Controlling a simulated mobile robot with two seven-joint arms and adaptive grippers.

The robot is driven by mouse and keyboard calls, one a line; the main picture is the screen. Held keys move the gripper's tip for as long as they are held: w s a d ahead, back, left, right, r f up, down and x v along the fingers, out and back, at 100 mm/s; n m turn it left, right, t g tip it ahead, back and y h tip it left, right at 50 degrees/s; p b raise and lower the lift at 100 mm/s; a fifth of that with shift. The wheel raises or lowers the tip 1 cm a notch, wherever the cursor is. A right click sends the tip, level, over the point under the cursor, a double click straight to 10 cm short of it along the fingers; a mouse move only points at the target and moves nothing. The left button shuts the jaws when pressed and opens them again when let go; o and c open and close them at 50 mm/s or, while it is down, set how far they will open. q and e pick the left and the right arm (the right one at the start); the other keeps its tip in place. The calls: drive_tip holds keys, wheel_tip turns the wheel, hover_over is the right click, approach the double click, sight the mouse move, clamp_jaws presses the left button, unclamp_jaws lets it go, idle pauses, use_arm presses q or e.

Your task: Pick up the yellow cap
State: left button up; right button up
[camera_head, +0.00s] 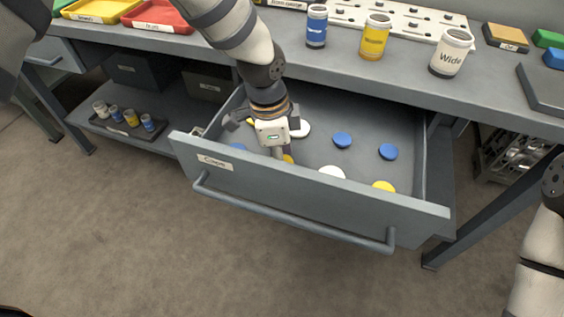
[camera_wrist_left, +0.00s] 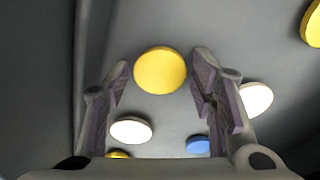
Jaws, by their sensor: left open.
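In the left wrist view a round yellow cap (camera_wrist_left: 160,70) lies flat on the drawer floor, centred between the tips of my left gripper (camera_wrist_left: 160,78). The fingers are spread and nothing is held. In the head view my left gripper (camera_head: 275,148) reaches down into the open drawer (camera_head: 215,163). One yellow cap (camera_head: 288,159) is partly hidden by it and the drawer front. Another yellow cap (camera_head: 384,186) lies to the right near the front wall. My right arm shows at the right edge; its gripper is out of view.
White caps (camera_wrist_left: 131,129) and a blue cap (camera_wrist_left: 198,145) lie close by; one white cap (camera_wrist_left: 256,98) is beside the right finger. The drawer's handle (camera_head: 290,220) sticks out in front. Jars, including a yellow one (camera_head: 375,38), stand on the bench above.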

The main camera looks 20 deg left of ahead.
use_arm(q)
drive_tip(key=c, duration=0.6)
wheel_tip(320, 180, up, 10)
drive_tip(key=p, duration=0.1)
use_arm(e)
drive_tip(key=shift+w+r+t, duration=0.3)
drive_tip(key=shift+w+r, duration=0.3)
drive_tip(key=shift+w, duration=0.05)
use_arm(q)
drive_tip(key=shift+r, duration=0.15)
wheel_tip(320, 180, up, 4)
drive_tip(key=shift+r+p, duration=0.15)
drive_tip(key=shift+p, duration=0.65)
use_arm(e)
drive_tip(key=shift+w+r+t, duration=0.4)
drive_tip(key=shift+w+r, duration=0.6)
